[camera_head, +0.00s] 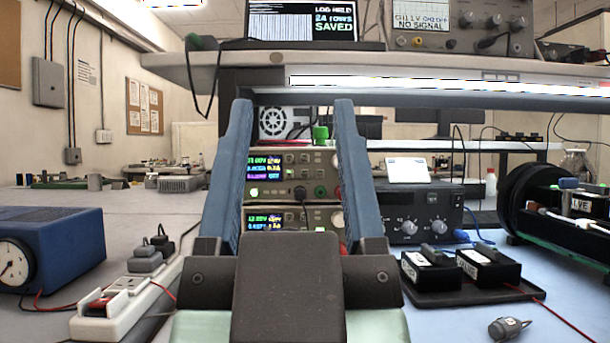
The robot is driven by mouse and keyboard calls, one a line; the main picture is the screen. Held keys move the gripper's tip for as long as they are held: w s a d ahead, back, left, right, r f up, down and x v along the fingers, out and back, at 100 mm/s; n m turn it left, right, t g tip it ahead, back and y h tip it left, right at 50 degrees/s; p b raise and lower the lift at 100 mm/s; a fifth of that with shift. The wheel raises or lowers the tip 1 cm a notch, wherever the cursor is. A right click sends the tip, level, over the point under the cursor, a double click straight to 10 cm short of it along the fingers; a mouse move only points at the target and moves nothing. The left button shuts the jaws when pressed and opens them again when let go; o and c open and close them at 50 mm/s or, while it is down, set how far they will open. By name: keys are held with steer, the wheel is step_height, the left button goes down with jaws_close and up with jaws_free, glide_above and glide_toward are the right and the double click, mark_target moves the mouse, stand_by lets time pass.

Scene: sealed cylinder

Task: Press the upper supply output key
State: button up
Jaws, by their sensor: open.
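The upper supply (283,178) sits on top of the lower supply (285,232), both seen between the fingers of my gripper (292,108). The upper supply has a lit display at left, small keys beside it and a row of round controls below.
A shelf edge (430,68) with a lamp strip crosses above the supplies. A black two-knob box (432,205) stands right of them, with a black tray (455,297) in front. A white power strip (105,318) and blue gauge box (70,235) are at left.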

jaws_close()
stand_by(1.6)
